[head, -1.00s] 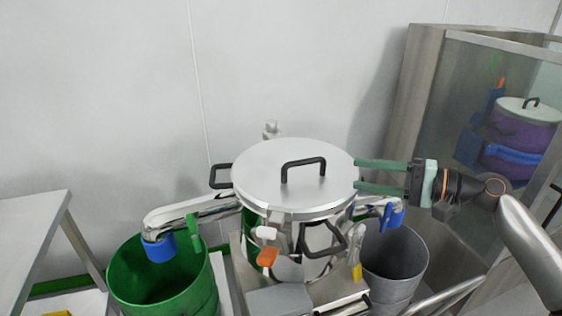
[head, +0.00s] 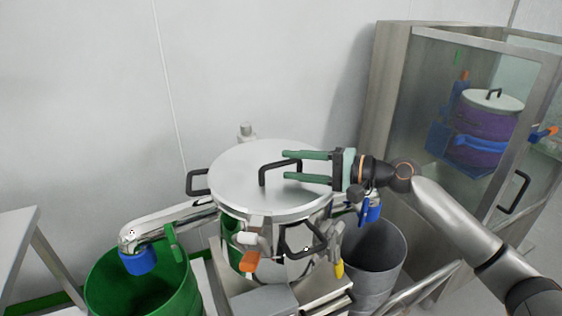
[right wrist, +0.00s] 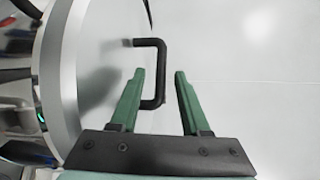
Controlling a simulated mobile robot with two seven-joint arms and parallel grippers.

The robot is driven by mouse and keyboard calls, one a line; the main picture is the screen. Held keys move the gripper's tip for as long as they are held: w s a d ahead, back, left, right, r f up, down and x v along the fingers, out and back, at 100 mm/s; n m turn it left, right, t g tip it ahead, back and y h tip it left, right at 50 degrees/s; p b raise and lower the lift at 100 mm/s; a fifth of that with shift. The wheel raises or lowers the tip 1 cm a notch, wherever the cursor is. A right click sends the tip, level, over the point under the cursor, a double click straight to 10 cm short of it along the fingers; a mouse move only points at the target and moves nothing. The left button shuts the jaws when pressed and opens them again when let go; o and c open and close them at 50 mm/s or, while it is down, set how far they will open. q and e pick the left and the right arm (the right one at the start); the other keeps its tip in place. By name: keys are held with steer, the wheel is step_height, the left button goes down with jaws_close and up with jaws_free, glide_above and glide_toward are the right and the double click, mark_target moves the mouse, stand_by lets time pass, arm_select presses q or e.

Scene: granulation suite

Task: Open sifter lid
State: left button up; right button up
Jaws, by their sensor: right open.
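The sifter lid (head: 236,189) is a round, flat, silver disc lying level on top of the sifter (head: 248,236). A black bar handle (head: 264,172) stands up from its middle. My right gripper (head: 284,166) reaches in from the right over the lid, with its two green fingers apart and their tips by the handle. In the right wrist view the handle (right wrist: 161,72) stands ahead of the open fingers (right wrist: 159,76), its near end appearing beside the left finger. I cannot tell whether they touch. The left gripper is not in view.
A green drum (head: 150,290) stands under the left spout and a grey bin (head: 375,260) under the right one. Black side handles (head: 198,182) project from the sifter. A glass-fronted cabinet (head: 400,90) stands at the right. Space above the lid is clear.

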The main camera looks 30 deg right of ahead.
mark_target(286, 165)
steer(key=shift+x, duration=1.7)
jaws_close()
